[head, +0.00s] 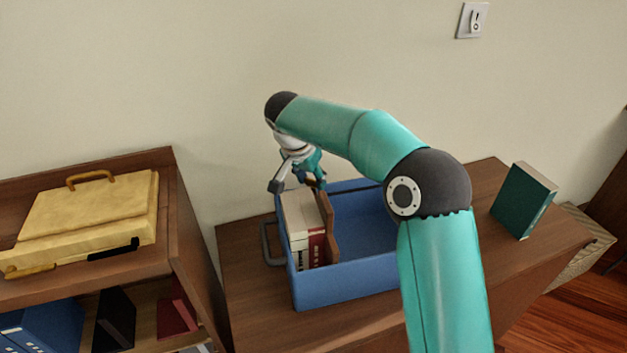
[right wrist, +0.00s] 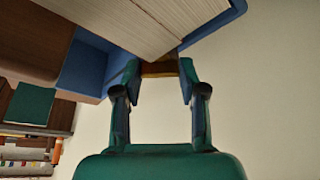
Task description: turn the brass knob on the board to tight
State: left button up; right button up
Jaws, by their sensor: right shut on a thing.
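A blue crate (head: 345,287) stands on the wooden cabinet top. A brown wooden board (head: 332,232) stands upright in it, beside cream and red books (head: 305,235). My right gripper (head: 299,187) is over the back of the crate, at the far end of the books and board. In the right wrist view its fingers (right wrist: 158,70) are shut on a small brass-brown piece, the knob (right wrist: 159,69), of which only a part shows between the tips. The knob is hidden in the head view, and its marking cannot be read. My left gripper is not in view.
A green book (head: 523,200) stands at the right of the cabinet top (head: 250,300). A yellow case (head: 90,215) lies on the left shelf unit. The right half of the crate looks empty. A switch (head: 473,20) is on the wall.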

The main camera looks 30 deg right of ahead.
jog(key=shift+w+m+g+p, duration=0.1)
jog(key=shift+m+g+p, duration=0.3)
jog(key=shift+m, duration=0.8)
jog(key=shift+m+g+p, duration=0.4)
jog(key=shift+m, duration=0.7)
jog(key=o, duration=1.1)
jog(key=shift+o, duration=0.2)
jog(key=shift+a+r+h, duration=0.1)
jog(key=shift+r+h, duration=0.15)
jog(key=shift+h, duration=0.05)
jog(key=v, duration=1.1)
